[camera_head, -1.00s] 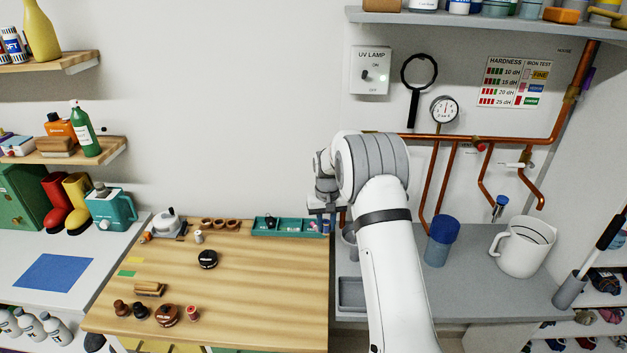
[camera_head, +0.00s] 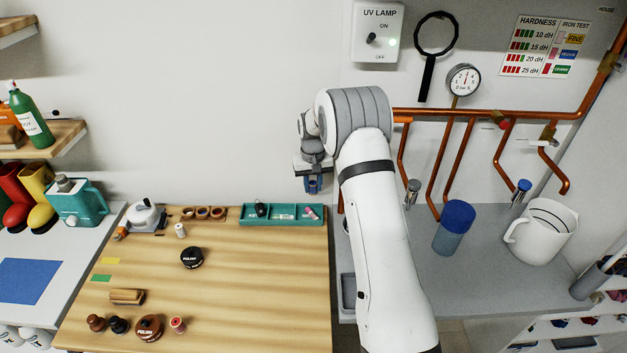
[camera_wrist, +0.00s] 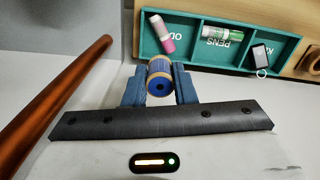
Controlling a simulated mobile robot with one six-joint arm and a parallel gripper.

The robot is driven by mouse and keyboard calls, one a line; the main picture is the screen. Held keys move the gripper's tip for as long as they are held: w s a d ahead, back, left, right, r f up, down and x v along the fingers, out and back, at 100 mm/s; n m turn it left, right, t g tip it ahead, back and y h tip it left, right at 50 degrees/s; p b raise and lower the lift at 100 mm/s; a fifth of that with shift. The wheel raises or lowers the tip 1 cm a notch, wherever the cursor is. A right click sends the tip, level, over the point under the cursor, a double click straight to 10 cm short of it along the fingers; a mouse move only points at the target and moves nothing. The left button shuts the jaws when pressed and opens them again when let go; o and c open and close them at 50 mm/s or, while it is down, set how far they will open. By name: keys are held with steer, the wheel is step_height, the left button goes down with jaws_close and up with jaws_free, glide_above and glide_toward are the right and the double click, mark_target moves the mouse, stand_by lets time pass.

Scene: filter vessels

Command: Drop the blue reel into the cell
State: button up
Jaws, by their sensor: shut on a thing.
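My gripper (camera_head: 313,185) is up beside the wall, above and behind the right end of the teal divided tray (camera_head: 282,222). In the wrist view its blue fingers (camera_wrist: 160,87) are shut on the blue reel (camera_wrist: 160,78), which has tan ends and is held clear of the tray. The tray (camera_wrist: 190,64) has three cells. The cell nearest the reel, with lettering partly cut off, holds a pink item (camera_wrist: 160,32). The middle cell, marked PENS, holds a green and white cylinder (camera_wrist: 221,33). The third holds a black fob with a ring (camera_wrist: 261,55).
Copper pipes (camera_head: 480,113) run along the wall to the right; one (camera_wrist: 62,92) passes close by my gripper in the wrist view. The wooden table (camera_head: 240,290) carries polish tins, a brush (camera_head: 127,296) and a red reel (camera_head: 178,325). Its middle right is clear.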

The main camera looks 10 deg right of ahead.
mark_target(313, 194)
steer(key=shift+f+b, duration=0.5)
steer(key=shift+f, duration=1.15)
steer(key=o, duration=1)
steer(key=shift+o, duration=0.2)
step_height(313, 194, up, 8)
steer(key=shift+f+b, duration=0.1)
steer(key=shift+b, duration=0.95)
